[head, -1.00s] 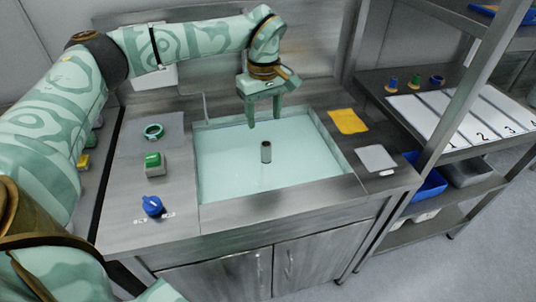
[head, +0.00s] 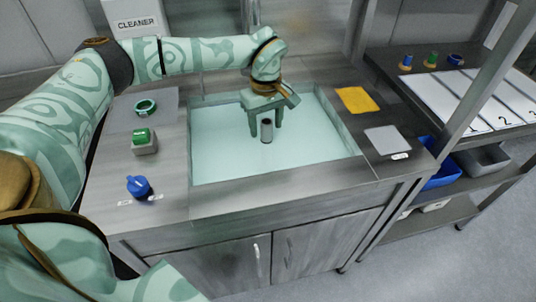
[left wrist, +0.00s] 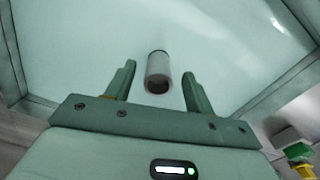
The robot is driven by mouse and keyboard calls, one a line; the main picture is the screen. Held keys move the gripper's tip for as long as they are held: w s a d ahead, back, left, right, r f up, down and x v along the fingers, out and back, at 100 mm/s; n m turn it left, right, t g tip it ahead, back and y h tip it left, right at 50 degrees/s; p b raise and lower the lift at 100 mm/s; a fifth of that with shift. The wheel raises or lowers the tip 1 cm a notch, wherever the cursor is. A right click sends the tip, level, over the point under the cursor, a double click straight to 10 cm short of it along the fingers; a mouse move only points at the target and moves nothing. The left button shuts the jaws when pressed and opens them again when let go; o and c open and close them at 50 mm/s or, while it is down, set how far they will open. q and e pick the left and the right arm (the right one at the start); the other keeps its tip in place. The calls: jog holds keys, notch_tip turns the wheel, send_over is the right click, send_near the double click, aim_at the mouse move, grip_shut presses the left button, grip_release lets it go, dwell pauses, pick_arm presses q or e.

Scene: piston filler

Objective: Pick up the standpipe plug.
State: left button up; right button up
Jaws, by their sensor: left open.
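The standpipe plug (head: 267,131) is a short grey upright cylinder with a dark top, standing in the pale water of the sink basin (head: 215,150). It also shows in the left wrist view (left wrist: 158,75), centred between the fingertips and a little beyond them. My left gripper (head: 266,128) is open, with one finger to each side of the plug in the head view. A gap shows between the plug and each finger in the wrist view (left wrist: 158,78). I cannot tell how deep the fingertips reach beside it. My right gripper is not in view.
On the left counter are a green ring (head: 145,106), a green knob on a grey block (head: 144,140) and a blue knob (head: 138,186). A yellow cloth (head: 357,99) and a grey pad (head: 387,140) lie right of the basin. A metal shelf post (head: 483,80) stands farther right.

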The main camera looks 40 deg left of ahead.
aim_at(266, 132)
pick_arm(q)
notch_tip(266, 132, down, 4)
jog(key=shift+w+r+b, duration=0.15)
jog(key=shift+b, duration=0.35)
jog(key=shift+r, duration=0.15)
jog(key=shift+c, duration=0.6)
grip_shut()
jog(key=shift+r, duration=0.15)
